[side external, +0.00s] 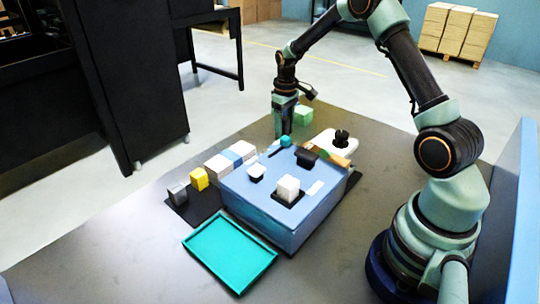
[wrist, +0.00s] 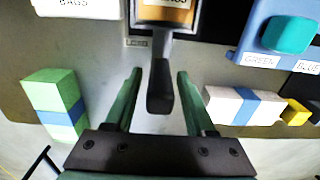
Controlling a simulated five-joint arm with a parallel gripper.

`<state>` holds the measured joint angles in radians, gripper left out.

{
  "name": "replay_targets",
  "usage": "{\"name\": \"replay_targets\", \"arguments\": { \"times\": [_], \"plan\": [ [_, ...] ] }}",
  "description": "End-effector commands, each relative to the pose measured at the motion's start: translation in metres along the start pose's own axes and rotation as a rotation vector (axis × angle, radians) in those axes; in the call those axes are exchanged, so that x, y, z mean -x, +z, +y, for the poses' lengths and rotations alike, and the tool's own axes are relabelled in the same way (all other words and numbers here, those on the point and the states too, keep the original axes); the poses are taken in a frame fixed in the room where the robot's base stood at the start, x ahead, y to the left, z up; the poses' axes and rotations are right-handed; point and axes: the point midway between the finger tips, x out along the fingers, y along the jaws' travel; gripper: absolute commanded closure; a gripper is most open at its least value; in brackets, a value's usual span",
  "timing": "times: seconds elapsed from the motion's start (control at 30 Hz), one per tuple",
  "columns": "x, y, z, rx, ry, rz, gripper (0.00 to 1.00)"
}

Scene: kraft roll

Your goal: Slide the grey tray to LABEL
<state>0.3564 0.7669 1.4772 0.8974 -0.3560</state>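In the wrist view the grey tray (wrist: 193,22) is at the top centre, cut off by the frame edge, with a brown, partly lettered item (wrist: 165,14) in it. Its dark handle (wrist: 160,92) points down the picture between the fingers of my gripper (wrist: 159,76). The fingers are open, with a gap on each side of the handle. A small tag (wrist: 137,43) lies left of the handle; its lettering is too small to read surely. In the side view my gripper (side external: 284,131) points down behind the blue box; the grey tray cannot be made out there.
The blue box (side external: 265,217) with small items on top fills the middle. A green block (side external: 303,115) and a white block with a blue band (side external: 230,158) stand near my gripper. A yellow block (side external: 199,179) stands left. An empty teal tray (side external: 230,250) lies in front.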

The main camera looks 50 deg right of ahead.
Motion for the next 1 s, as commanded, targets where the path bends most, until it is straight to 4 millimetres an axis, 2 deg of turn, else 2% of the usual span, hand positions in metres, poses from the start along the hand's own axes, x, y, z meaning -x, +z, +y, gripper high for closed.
{"name": "replay_targets", "arguments": {
  "times": [0.03,0.1,0.13,1.0],
  "plan": [
    [0.0001,0.0000,0.0000,0.000,0.000,0.000,0.68],
    [0.0002,0.0000,0.0000,0.000,0.000,0.000,0.95],
    [0.0002,0.0000,0.0000,0.000,0.000,0.000,1.00],
    [0.0003,-0.0001,0.0001,0.000,0.000,0.000,1.00]
  ]
}}
